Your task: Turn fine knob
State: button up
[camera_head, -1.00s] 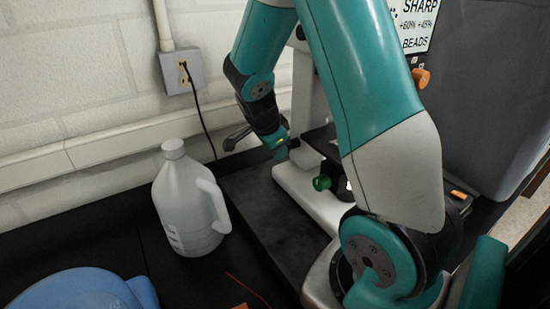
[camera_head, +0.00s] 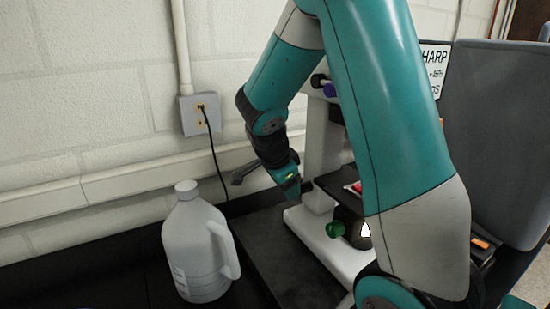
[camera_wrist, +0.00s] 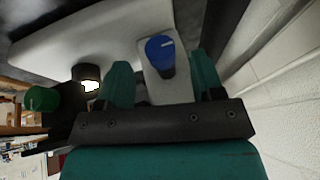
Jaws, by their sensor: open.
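A white microscope-like stand (camera_head: 317,138) with a black stage stands partly behind my arm. A green knob (camera_head: 335,229) is on its lower side; it also shows at the left of the wrist view (camera_wrist: 41,99). A blue knob (camera_wrist: 160,54) with a white line sits on the white body, between my finger lines in the wrist view. My gripper (camera_wrist: 161,62) is open, a teal finger on each side of that knob; contact is not visible. In the head view my gripper (camera_head: 291,186) points down beside the stand, its knob side hidden. A purple-blue knob (camera_head: 329,90) shows higher up.
A translucent white jug (camera_head: 196,250) stands on the black bench left of the stand. An outlet box (camera_head: 200,115) with a black cord is on the white block wall behind. A grey panel (camera_head: 500,130) stands at the right.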

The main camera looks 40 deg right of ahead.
jog(key=b+v, duration=0.1)
jog(key=v, duration=1.3)
dwell(0.4)
